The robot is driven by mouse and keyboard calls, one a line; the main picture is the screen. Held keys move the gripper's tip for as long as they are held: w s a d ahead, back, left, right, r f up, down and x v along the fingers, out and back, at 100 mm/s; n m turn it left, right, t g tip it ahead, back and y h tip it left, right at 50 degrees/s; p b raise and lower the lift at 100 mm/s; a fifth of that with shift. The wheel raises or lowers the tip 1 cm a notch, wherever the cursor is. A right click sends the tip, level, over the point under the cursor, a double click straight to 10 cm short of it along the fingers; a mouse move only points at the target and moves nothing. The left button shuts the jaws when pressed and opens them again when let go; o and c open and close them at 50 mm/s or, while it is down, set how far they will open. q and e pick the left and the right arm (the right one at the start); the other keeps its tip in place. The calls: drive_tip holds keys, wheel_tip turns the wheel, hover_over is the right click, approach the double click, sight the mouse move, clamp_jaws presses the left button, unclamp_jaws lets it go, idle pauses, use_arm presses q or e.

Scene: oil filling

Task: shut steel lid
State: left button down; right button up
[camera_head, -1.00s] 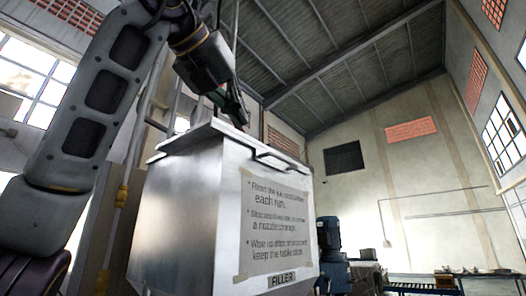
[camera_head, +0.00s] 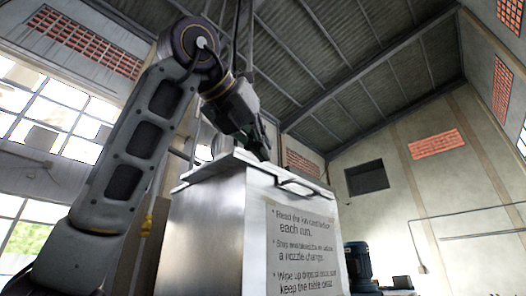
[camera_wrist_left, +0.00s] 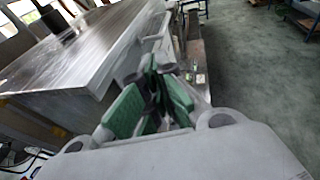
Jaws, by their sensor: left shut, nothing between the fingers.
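The steel lid (camera_head: 232,163) lies about flat across the top of the steel filler box (camera_head: 205,230) in the head view. A bar handle (camera_head: 295,187) shows at its front edge. In the left wrist view the lid (camera_wrist_left: 85,48) is a broad grey metal sheet at upper left. My left gripper (camera_head: 262,152) is shut and empty, close by the lid's top in the head view; contact there cannot be told. Its green finger pads (camera_wrist_left: 155,98) are together in the left wrist view, beside the lid's handle edge. My right gripper is in neither view.
A paper sign (camera_head: 303,252) is on the box's front. A blue motor (camera_head: 357,262) stands behind it to the right. In the left wrist view, open grey floor (camera_wrist_left: 250,75) lies to the right, with benches at the far edge.

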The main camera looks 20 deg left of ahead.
sight(296, 182)
use_arm(q)
drive_tip(key=p+x, duration=0.3)
drive_tip(key=x, duration=0.9)
drive_tip(key=shift+w+f, duration=0.1)
drive_tip(key=shift+w, duration=0.2)
drive_tip(key=shift+d, duration=0.1)
drive_tip(key=shift+w+d, duration=0.25)
drive_tip(key=shift+w, duration=0.5)
drive_tip(key=shift+w+d, duration=0.25)
drive_tip(key=shift+w, duration=0.45)
drive_tip(key=shift+w+d, duration=0.25)
drive_tip(key=shift+w, duration=0.5)
drive_tip(key=shift+s, duration=0.1)
drive_tip(key=shift+a, duration=0.1)
